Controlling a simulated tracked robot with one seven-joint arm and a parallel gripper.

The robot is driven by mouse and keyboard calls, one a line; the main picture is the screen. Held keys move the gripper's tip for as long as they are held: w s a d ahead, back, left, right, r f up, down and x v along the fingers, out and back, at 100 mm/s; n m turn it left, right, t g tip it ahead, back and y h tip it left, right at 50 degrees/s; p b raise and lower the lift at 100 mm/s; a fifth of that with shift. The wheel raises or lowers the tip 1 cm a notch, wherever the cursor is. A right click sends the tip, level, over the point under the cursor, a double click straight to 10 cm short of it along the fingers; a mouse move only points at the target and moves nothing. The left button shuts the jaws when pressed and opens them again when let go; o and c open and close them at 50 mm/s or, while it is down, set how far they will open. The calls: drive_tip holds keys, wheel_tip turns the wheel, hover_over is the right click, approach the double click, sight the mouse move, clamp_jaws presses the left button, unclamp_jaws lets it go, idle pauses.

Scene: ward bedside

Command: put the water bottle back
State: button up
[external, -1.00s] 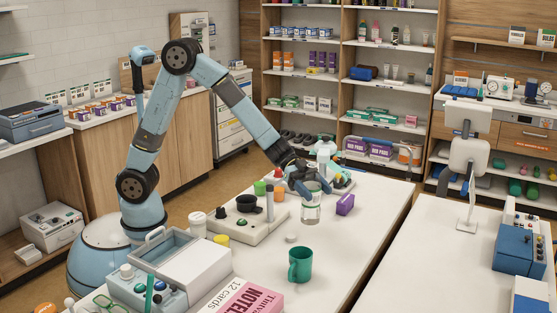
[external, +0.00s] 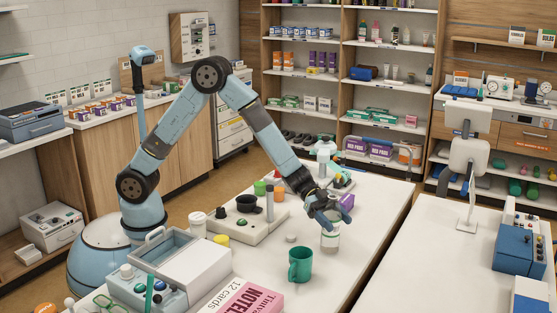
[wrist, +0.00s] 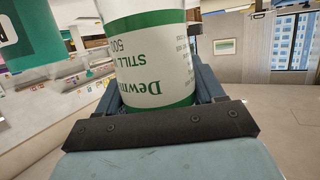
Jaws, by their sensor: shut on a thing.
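The water bottle (external: 330,241) is clear with a white and green label and stands upright in my gripper (external: 328,220), near the right edge of the white table. My gripper is shut on its upper part. In the wrist view the bottle (wrist: 150,65) fills the space between the fingers, its label text upside down. I cannot tell whether its base touches the table. The green mug (external: 300,266) stands just left of and nearer than the bottle.
A pale panel with a black cup (external: 247,203) is further left. A pink box (external: 245,300) lies at the front. The right-hand table (external: 430,260) is mostly bare.

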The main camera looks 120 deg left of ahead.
drive_tip(key=shift+f, duration=0.5)
drive_tip(key=o, duration=1.2)
drive_tip(key=shift+o, duration=0.2)
drive_tip(key=shift+s+a+r, duration=0.25)
drive_tip(key=shift+s, duration=0.1)
drive_tip(key=v, duration=1.1)
